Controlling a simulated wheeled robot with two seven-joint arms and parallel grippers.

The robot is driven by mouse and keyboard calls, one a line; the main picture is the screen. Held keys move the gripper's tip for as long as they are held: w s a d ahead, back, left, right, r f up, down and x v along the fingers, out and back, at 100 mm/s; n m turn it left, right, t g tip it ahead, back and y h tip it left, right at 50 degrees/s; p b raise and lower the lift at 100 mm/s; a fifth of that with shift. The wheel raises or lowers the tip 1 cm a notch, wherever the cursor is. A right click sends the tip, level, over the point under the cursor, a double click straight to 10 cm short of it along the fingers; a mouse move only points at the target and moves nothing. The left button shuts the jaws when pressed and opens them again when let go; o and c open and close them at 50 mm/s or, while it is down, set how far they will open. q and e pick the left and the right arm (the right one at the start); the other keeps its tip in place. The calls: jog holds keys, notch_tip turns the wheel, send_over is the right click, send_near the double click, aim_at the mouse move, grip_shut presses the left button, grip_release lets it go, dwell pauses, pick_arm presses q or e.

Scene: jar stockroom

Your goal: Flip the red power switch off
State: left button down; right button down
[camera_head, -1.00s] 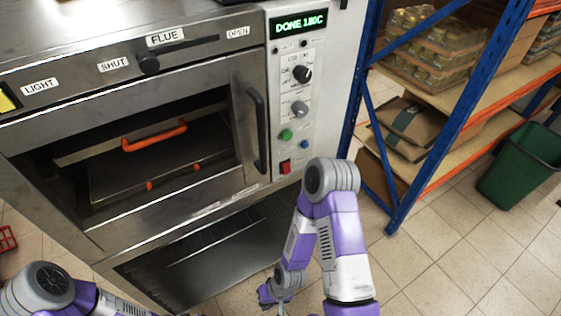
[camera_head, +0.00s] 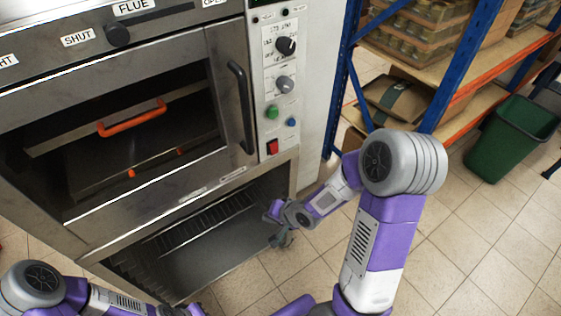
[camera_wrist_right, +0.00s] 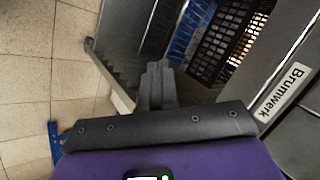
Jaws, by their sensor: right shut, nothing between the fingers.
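The red power switch (camera_head: 272,147) sits low on the oven's light control panel (camera_head: 268,75), below a green button (camera_head: 272,112) and a blue button (camera_head: 292,122). My right gripper (camera_head: 283,241) is below the switch and well apart from it, in front of the open lower compartment. In the right wrist view its two fingers (camera_wrist_right: 158,82) are together with nothing between them. The switch is not seen in that view. My left arm shows at the bottom left of the head view; its gripper is out of the picture.
The oven (camera_head: 185,50) has an orange-handled tray (camera_head: 130,120) behind its window. Its door handle (camera_head: 241,105) stands out left of the panel. A blue-framed shelf (camera_head: 340,85) with jars and a green bin (camera_head: 510,138) stand right. Floor between is clear.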

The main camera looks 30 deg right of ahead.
jog(key=s+d+r+m+t+h+b, duration=0.1)
jog(key=d+r+m+t, duration=0.2)
jog(key=d+r, duration=0.2)
jog(key=s+d+r+m+t+h+b, duration=0.1)
jog(key=d+r+m, duration=0.3)
jog(key=r, duration=0.8)
jog(key=shift+s+d+r+m+t+h+b, duration=0.15)
jog(key=shift+s+d+m+t+h+b, duration=0.15)
jog(key=shift+s+d+t+b, duration=0.45)
jog(key=shift+w+a+p, duration=0.15)
jog(key=shift+w+p, duration=0.15)
jog(key=shift+p, duration=0.05)
send_near(274, 148)
jog(key=w+f, duration=0.5)
jog(key=f, duration=0.1)
jog(key=shift+w+a+r+p, duration=0.1)
jog(key=shift+a+p, duration=0.1)
jog(key=shift+p, duration=0.2)
